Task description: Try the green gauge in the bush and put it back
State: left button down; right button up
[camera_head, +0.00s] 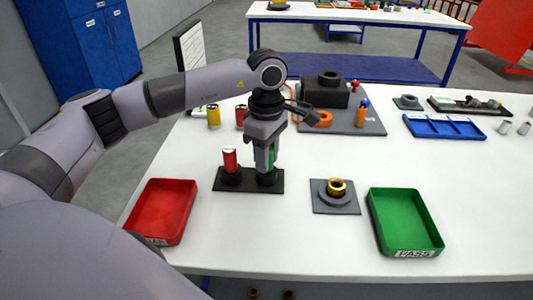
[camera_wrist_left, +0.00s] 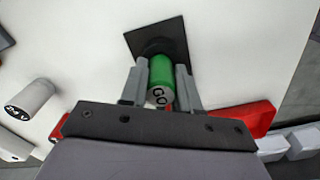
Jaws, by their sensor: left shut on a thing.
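My left gripper (camera_head: 266,163) points down over the right socket of the dark gauge stand (camera_head: 249,185). It is shut on the green gauge (camera_head: 271,157), which is upright and partly hidden by the fingers. In the left wrist view the green gauge (camera_wrist_left: 161,72) sits between both fingers, its lettered end facing the camera. Its lower end is at the socket; I cannot tell how deep it sits. A red gauge (camera_head: 230,159) stands in the left socket. The brass bush (camera_head: 337,186) sits upright on a grey plate (camera_head: 336,207) to the right, with its bore empty. My right gripper is out of view.
A red tray (camera_head: 161,211) lies front left and a green PASS tray (camera_head: 405,222) front right. Behind are a yellow cylinder (camera_head: 214,117), a grey fixture board (camera_head: 370,124) and a blue divided tray (camera_head: 444,126). The table between stand and bush plate is clear.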

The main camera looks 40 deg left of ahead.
pick_arm(q)
jog(key=shift+f, duration=0.1)
jog(key=c, duration=0.7)
grip_release()
jog(key=shift+c, duration=0.2)
jog(key=shift+r, duration=3.6)
